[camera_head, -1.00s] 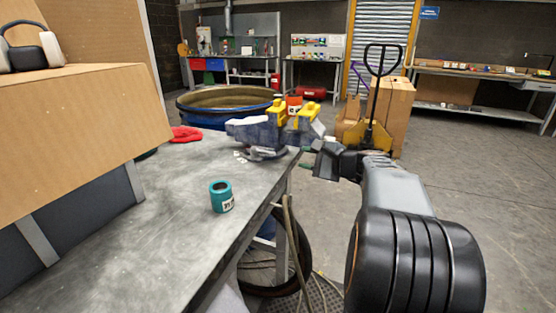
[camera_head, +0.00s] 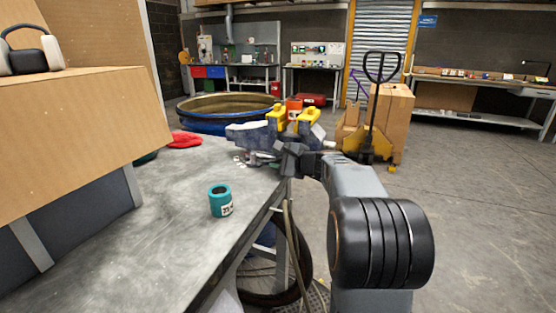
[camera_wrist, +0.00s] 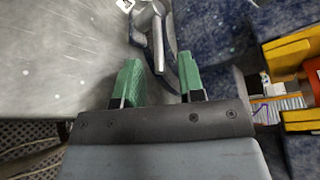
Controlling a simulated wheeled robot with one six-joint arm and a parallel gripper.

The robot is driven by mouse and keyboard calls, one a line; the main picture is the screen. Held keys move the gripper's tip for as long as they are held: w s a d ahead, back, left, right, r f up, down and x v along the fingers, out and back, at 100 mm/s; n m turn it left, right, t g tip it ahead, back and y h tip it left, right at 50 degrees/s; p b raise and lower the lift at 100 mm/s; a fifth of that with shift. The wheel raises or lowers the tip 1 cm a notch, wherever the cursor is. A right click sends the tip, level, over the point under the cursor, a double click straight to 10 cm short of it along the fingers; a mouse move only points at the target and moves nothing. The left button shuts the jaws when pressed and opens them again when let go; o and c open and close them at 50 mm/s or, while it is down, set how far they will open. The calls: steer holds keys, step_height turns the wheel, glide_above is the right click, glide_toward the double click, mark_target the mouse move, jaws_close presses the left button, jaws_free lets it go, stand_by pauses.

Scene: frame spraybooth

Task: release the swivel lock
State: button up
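The bench vise (camera_head: 258,134), blue-grey with yellow jaw covers (camera_head: 307,120), stands at the far corner of the bench. Its blue body (camera_wrist: 225,40) fills the upper right of the wrist view. The swivel lock (camera_wrist: 156,38) is a small grey metal lever at the vise's base. My gripper (camera_wrist: 159,82) is open, with two green fingertips apart. The lever's near end shows between the fingertips in the wrist view. Whether it touches either one or lies at their depth I cannot tell. In the head view my gripper (camera_head: 285,160) is beside the vise base, partly hidden by my wrist.
A teal can (camera_head: 220,201) stands on the grey bench (camera_head: 165,235), with a red cloth (camera_head: 185,140) behind it. A cardboard box (camera_head: 80,130) covers the left. A hose (camera_head: 290,235) hangs off the bench edge. Open floor lies to the right.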

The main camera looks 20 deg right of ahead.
steer(key=shift+c, duration=0.5)
jaws_close()
